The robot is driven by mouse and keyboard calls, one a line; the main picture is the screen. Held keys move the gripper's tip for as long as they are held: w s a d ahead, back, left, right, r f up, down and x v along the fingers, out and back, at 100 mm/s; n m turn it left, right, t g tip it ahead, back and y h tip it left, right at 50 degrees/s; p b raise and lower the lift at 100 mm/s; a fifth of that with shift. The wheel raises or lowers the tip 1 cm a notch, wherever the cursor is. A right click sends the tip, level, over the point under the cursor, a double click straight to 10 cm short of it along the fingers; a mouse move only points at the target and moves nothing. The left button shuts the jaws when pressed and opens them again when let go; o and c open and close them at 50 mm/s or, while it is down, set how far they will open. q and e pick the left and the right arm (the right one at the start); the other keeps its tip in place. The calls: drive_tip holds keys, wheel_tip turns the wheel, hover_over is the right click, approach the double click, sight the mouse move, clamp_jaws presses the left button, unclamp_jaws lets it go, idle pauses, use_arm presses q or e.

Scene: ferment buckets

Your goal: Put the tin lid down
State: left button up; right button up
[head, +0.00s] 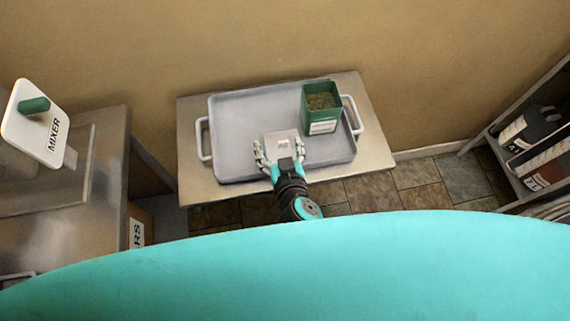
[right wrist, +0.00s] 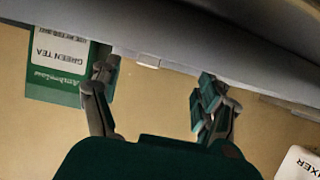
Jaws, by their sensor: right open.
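The tin lid (head: 283,136) is a pale grey square plate with a small white mark, at the near middle of the grey tray (head: 240,150). My right gripper (head: 281,157) is open, its fingers on either side of the lid's near part. In the right wrist view, the open fingers (right wrist: 155,90) show in front of the lid's thin pale edge (right wrist: 150,60), which seems to lie on the tray; exact contact is unclear. The open green tin (head: 320,108) with dried leaves stands in the tray, right of the lid. Its "GREEN TEA" label shows in the right wrist view (right wrist: 58,60). My left gripper is out of view.
The tray has two handles and sits on a metal table (head: 195,190) against the wall. A white "MIXER" panel (head: 40,125) with a green knob stands at left above a metal counter (head: 110,170). A shelf (head: 510,170) with bottles is at right. The tray's left half is clear.

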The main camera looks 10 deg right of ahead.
drive_tip(key=b+v, duration=0.1)
drive_tip(key=v, duration=0.8)
drive_tip(key=shift+s+r+b, duration=0.15)
drive_tip(key=shift+s+b, duration=0.1)
drive_tip(key=shift+b, duration=0.1)
